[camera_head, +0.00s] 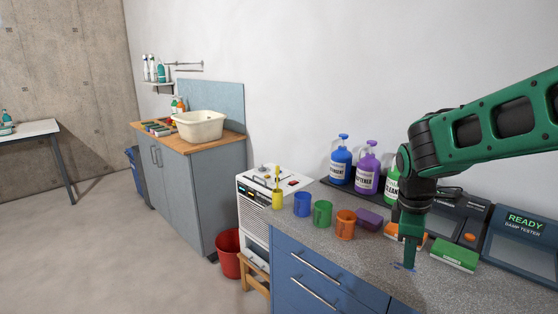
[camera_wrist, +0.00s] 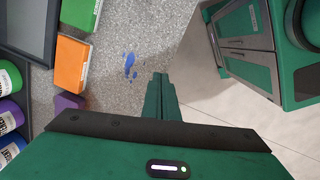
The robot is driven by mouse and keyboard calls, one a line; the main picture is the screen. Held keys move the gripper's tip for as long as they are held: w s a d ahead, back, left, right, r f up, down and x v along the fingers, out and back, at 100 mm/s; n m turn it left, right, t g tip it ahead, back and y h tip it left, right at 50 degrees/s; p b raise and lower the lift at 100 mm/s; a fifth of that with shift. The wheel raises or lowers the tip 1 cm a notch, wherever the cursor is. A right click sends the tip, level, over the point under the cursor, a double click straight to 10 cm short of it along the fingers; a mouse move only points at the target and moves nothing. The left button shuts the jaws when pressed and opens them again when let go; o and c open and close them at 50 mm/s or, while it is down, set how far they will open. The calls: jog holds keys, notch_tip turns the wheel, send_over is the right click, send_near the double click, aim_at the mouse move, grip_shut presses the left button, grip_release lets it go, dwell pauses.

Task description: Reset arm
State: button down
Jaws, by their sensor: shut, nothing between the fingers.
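My green arm reaches in from the right in the head view. My gripper (camera_head: 409,262) points down over the grey speckled counter (camera_head: 330,245). Its fingers are together with nothing between them. In the wrist view the closed fingers of my gripper (camera_wrist: 160,85) show over the counter's edge region. A blue splotch (camera_wrist: 129,65) lies on the counter near the fingertips; it also shows in the head view (camera_head: 404,266), partly hidden by the gripper. I cannot tell the exact height of the fingertips above the counter.
Blue, green and orange cups (camera_head: 322,213), a purple block (camera_head: 369,219) and a green-and-white box (camera_head: 455,255) stand near the gripper. Detergent bottles (camera_head: 367,172) and a damp tester (camera_head: 522,240) line the wall. A red bucket (camera_head: 229,254) stands on the floor; open floor lies left.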

jog(key=s+d+m+y, duration=0.1)
jog(key=s+d+m, duration=0.4)
jog(key=s+m, duration=0.4)
jog(key=s+d+m+y, duration=0.1)
jog(key=s+d+m, duration=0.4)
jog(key=s+m, duration=0.4)
jog(key=s, duration=0.5)
jog(key=shift+s+r+g, duration=0.3)
jog(key=shift+r, duration=0.1)
